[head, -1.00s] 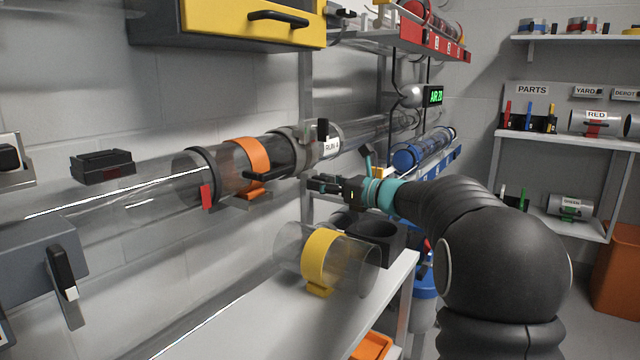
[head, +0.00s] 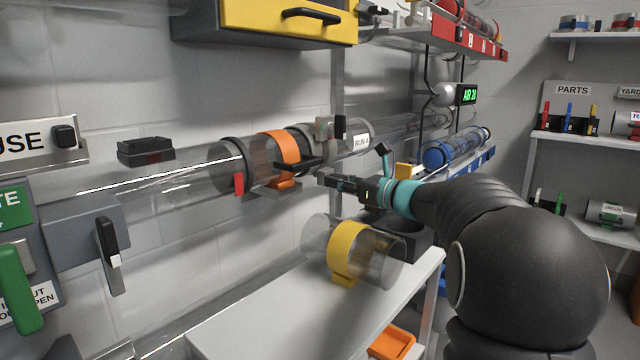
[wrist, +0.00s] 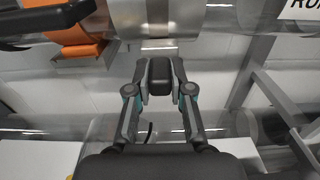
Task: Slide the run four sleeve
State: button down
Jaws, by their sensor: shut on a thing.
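The run four tube (head: 190,176) is clear and runs along the wall at left. A grey sleeve (head: 306,133) sits around it, between an orange band (head: 283,160) and the RUN 4 label (head: 361,141). My gripper (head: 322,181) is just below and in front of the sleeve. In the wrist view my gripper (wrist: 160,78) is shut on a dark block (wrist: 160,74), directly under the metallic sleeve (wrist: 158,22). I cannot tell how the block joins the sleeve.
A black handle (head: 299,163) juts out by the orange band. A clear canister with a yellow band (head: 346,250) lies on the white bench (head: 235,325) below. A yellow cabinet (head: 290,22) hangs above. A blue canister (head: 455,150) lies on a rack behind my gripper.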

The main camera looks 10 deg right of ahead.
jog(key=shift+s+a+f, duration=0.1)
jog(key=shift+s+a, duration=0.05)
jog(key=shift+a, duration=0.1)
jog(key=c, duration=1)
grip_release()
jog(key=shift+s, duration=0.1)
jog(key=shift+c, duration=0.2)
jog(key=shift+d, duration=0.1)
jog(key=shift+s+d, duration=0.3)
jog(key=v, duration=1.1)
